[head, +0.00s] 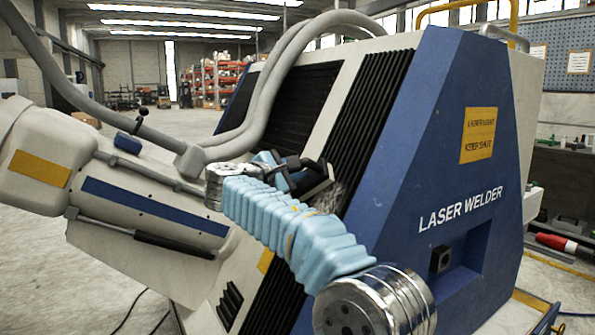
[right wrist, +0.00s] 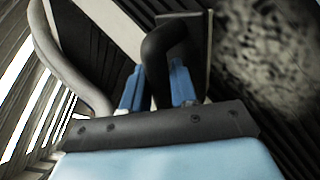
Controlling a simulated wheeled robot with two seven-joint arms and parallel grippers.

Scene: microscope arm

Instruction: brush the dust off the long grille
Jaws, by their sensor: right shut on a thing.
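The long grille (head: 372,110) is a black ribbed strip running down the sloped face of the white and blue laser welder. Grey dust (head: 331,198) lies on its middle part, partly hidden behind my arm; it also shows as a mottled patch in the right wrist view (right wrist: 265,50). My right gripper (head: 284,176) is in front of the grille, shut on the black curved handle of a brush (head: 314,180). In the right wrist view, the blue fingers stand on both sides of the handle (right wrist: 160,60). I cannot tell whether the bristles touch the grille. My left gripper is not in view.
A second, wider dark grille (head: 298,100) lies to the left. Thick grey hoses (head: 262,90) arch over the machine, close to my right gripper. A white machine arm with a blue stripe (head: 150,205) stands at left. A blue side panel (head: 425,150) adjoins the long grille.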

